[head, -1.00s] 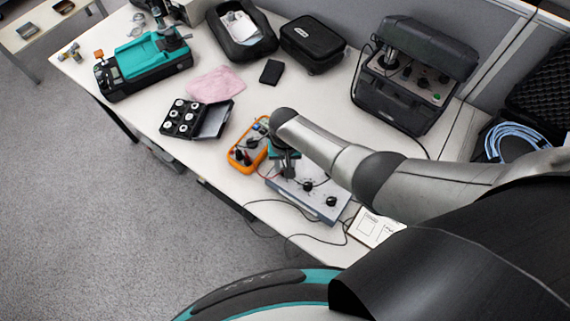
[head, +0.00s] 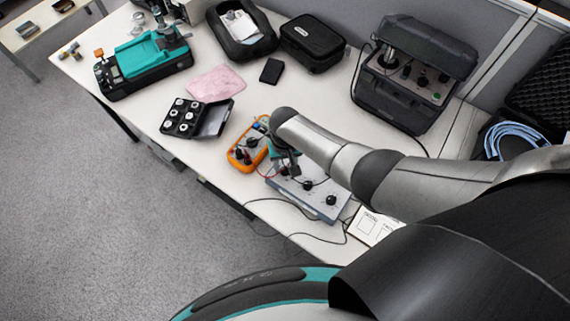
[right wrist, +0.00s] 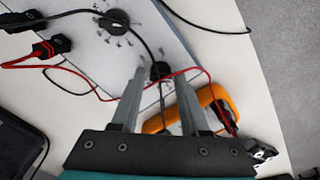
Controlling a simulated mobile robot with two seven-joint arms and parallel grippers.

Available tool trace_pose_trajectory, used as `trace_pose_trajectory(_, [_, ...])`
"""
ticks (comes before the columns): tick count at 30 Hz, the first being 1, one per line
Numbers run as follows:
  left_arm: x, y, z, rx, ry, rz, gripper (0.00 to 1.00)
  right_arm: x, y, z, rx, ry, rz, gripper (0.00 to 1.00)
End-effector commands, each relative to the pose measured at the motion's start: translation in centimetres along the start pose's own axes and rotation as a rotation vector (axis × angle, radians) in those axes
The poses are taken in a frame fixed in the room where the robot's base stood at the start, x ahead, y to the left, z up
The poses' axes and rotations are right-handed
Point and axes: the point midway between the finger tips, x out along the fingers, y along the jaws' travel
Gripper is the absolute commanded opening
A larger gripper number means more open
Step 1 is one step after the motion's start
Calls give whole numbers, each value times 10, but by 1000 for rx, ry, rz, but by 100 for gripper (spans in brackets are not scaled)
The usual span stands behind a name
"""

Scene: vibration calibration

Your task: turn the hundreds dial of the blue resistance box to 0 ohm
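The resistance box (head: 322,203), grey-blue with black dials, sits near the table's front edge. In the head view a middle dial (head: 307,185) and a right-hand dial (head: 331,200) show; my right gripper (head: 292,170) covers the box's left end. In the right wrist view, the box's panel (right wrist: 85,55) carries a black dial (right wrist: 113,22) at the top. A smaller black knob (right wrist: 160,71) shows between the fingertips of my right gripper (right wrist: 160,75), which is open around it; contact cannot be told. Dial markings are too small to read. My left gripper is not in view.
An orange multimeter (head: 248,150) stands just left of the box. Red and black leads cross the box beside my fingers. A notebook (head: 372,225) lies to the right. An open case of weights (head: 182,118) and a pink cloth (head: 215,83) lie farther left.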

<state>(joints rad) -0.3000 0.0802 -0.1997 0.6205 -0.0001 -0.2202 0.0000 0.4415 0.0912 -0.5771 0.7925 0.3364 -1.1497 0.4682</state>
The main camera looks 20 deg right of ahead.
Motion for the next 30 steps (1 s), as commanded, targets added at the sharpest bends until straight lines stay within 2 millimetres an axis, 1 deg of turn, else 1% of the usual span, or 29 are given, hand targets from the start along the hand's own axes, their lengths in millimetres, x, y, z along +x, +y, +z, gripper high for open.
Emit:
trace_pose_trajectory(1, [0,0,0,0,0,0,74,0,0,0,1,0,0,52])
trace_pose_trajectory(4, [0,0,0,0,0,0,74,0,0,0,1,0,0,63])
trace_pose_trajectory(5, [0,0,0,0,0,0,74,0,0,0,1,0,0,64])
trace_pose_trajectory(12, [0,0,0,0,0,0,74,-1,0,0,2,0,-1,64])
trace_pose_trajectory(16, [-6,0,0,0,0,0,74,-9,0,0,2,0,-1,64])
trace_pose_trajectory(20, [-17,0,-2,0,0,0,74,-27,0,0,2,1,-2,64])
trace_pose_trajectory(25, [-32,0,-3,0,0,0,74,-58,0,0,1,2,-1,64])
trace_pose_trajectory(30, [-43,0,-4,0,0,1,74,-88,0,0,1,2,-2,64])
